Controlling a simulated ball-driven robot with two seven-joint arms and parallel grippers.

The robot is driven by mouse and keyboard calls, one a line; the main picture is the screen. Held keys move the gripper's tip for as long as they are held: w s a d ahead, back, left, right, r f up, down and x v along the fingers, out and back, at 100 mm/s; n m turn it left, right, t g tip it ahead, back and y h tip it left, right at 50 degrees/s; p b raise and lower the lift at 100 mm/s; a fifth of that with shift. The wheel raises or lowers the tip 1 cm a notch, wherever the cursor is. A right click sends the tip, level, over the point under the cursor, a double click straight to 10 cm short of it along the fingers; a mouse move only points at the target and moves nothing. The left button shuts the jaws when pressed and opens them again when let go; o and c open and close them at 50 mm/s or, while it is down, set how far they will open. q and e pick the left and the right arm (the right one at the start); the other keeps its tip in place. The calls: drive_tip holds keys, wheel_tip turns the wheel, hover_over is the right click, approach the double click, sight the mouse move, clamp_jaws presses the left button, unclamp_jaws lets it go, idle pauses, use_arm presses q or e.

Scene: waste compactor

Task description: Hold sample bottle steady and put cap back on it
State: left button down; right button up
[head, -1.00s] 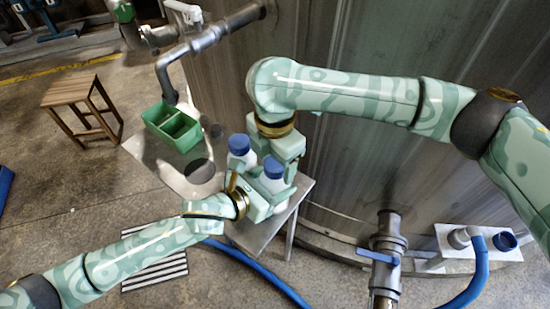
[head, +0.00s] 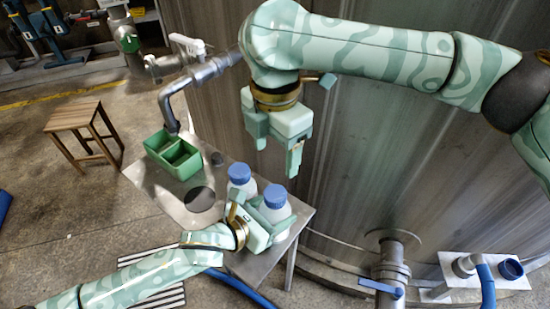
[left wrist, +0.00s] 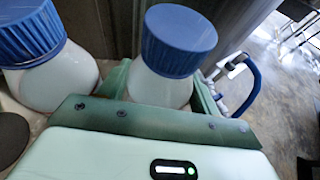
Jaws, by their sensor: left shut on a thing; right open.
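Two white sample bottles with ribbed blue caps stand side by side on the metal table. My left gripper (head: 273,229) is shut around the body of the right bottle (left wrist: 160,88). That bottle stands upright, and its blue cap (head: 275,196) sits on top; it also shows in the left wrist view (left wrist: 179,40). Whether the cap is screwed tight cannot be told. The left bottle (left wrist: 52,78) also wears its cap (head: 239,173) and stands free, close beside the held one. My right gripper (head: 276,157) is open and empty, raised above the two bottles and clear of both caps.
The metal table (head: 263,266) has a round hole left of the bottles. A green divided box (head: 172,154) stands at its far left under a bent pipe (head: 170,100). A large steel tank (head: 400,150) rises behind. A valved pipe (head: 388,270) stands at lower right.

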use_arm(q)
drive_tip(key=shift+c, duration=1.2)
unclamp_jaws()
drive_tip(key=shift+a, duration=0.1)
use_arm(e)
drive_tip(key=shift+r, duration=0.1)
use_arm(q)
drive_tip(key=shift+s+a+r, duration=0.25)
drive_tip(key=shift+s, duration=0.05)
drive_tip(key=p+v, duration=0.5)
drive_tip(key=v, duration=1)
drive_tip(key=shift+a, duration=0.15)
use_arm(e)
wheel_tip(320, 180, up, 7)
drive_tip(key=shift+s+t, duration=0.3)
drive_tip(key=shift+s, duration=0.15)
use_arm(q)
drive_tip(key=shift+s, duration=0.1)
